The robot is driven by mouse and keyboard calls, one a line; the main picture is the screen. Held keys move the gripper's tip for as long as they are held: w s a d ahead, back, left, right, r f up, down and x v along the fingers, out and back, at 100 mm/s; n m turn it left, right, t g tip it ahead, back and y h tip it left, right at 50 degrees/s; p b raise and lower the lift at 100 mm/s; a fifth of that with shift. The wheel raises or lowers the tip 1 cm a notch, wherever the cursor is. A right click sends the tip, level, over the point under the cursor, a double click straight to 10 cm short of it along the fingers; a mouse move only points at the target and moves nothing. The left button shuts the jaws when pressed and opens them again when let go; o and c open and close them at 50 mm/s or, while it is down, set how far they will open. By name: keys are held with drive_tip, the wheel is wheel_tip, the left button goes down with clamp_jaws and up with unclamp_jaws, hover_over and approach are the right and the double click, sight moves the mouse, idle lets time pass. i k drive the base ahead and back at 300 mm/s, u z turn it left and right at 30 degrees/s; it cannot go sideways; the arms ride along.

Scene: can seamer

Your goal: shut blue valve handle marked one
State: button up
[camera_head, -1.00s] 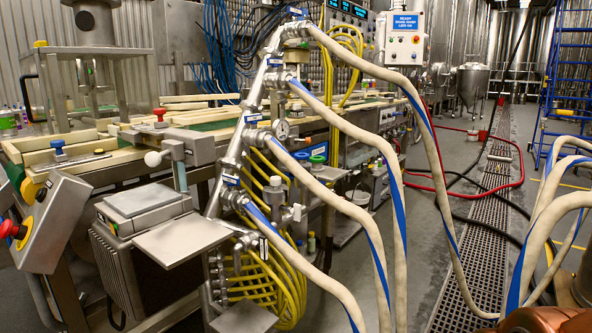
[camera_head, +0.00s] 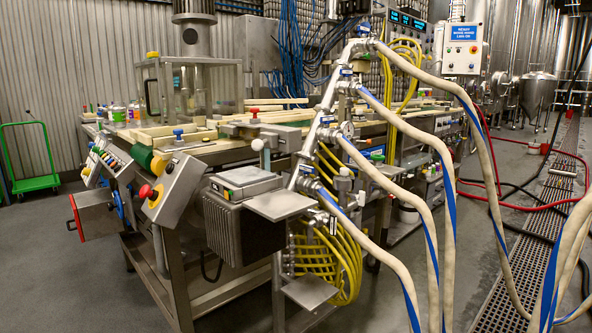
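A slanted silver manifold pipe (camera_head: 312,142) stands at the near corner of the machine, with several hose outlets along it. Small blue parts sit at these outlets: a top one (camera_head: 364,28), an upper one (camera_head: 345,72), a lower one (camera_head: 327,120) and the lowest one (camera_head: 308,168). They are too small to tell handles from labels, and no number on them is readable. I cannot tell which is marked one, or whether any valve is open or shut. My gripper is not in view.
Cream hoses with blue stripes (camera_head: 398,205) hang from the outlets to the floor on the right. A control box with a red knob (camera_head: 148,191) juts out at the machine's front. A green cart (camera_head: 35,183) stands far left. Grey floor at the lower left is clear.

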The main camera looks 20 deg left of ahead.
sight(306, 169)
drive_tip(key=u, duration=1)
drive_tip(key=i, duration=0.1)
drive_tip(key=z, duration=0.05)
